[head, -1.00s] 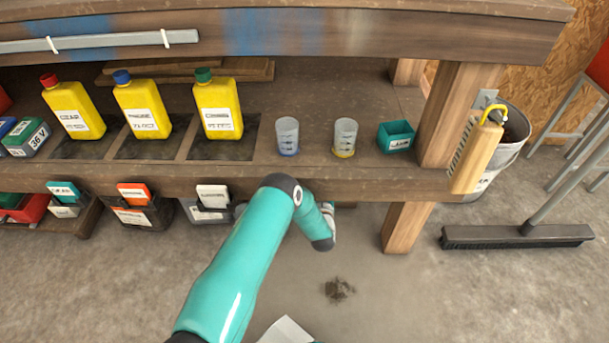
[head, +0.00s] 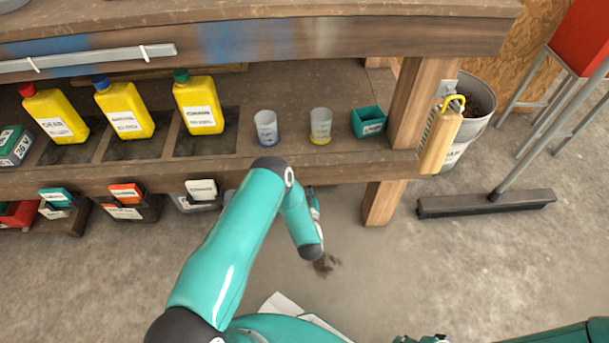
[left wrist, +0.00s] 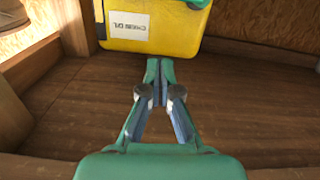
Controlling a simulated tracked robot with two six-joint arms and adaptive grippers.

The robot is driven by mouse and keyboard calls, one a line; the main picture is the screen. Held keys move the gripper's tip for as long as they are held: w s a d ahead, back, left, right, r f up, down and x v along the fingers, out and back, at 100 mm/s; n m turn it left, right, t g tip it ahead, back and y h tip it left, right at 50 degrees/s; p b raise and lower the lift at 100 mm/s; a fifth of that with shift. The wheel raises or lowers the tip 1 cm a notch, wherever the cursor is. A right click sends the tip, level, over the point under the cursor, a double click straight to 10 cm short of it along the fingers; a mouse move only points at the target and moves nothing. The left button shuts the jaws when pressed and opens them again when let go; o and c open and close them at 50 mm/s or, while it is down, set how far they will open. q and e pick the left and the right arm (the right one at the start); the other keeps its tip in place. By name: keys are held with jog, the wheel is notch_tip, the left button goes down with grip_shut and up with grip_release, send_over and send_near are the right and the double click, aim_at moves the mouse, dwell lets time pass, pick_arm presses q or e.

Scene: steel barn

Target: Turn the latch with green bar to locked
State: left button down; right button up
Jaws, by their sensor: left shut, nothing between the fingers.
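No latch with a green bar can be made out in either view. My left arm comes in from the lower left in the head view and bends in front of the shelf edge. Its gripper is mostly hidden behind my own arm there. In the left wrist view my left gripper (left wrist: 152,64) is shut and empty, its fingertips together over brown wood. A yellow container (left wrist: 155,30) with a white label is beyond the fingertips, with no clear contact.
The wooden shelf (head: 330,172) holds yellow jugs (head: 199,106), two clear cups (head: 266,128) (head: 320,126) and a teal box (head: 368,121). A yellow-handled thing (head: 440,137) hangs at the right post. A broom (head: 487,203) and bucket (head: 474,117) are to the right. Floor in front is open.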

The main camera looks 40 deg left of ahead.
dwell(0.5)
pick_arm(q)
jog(key=s+d+f+m+g+h, duration=0.2)
jog(key=d+h, duration=0.3)
jog(key=d, duration=0.1)
jog(key=s+d+f+m+g+h, duration=0.1)
jog(key=s+d+f+g+h, duration=0.1)
jog(key=d+h, duration=0.3)
jog(key=s+d+r+m+g+h, duration=0.2)
jog(key=s+d+g, duration=0.35)
jog(key=s, duration=0.55)
jog(key=s+d+r+m+g+h, duration=0.2)
jog(key=s+d+g+h, duration=0.3)
jog(key=s, duration=0.6)
notch_tip(320, 180, up, 37)
jog(key=t+y+p, duration=0.1)
jog(key=y+p, duration=0.1)
jog(key=p, duration=3.5)
jog(key=shift+w+d, duration=0.25)
jog(key=shift+d, duration=0.2)
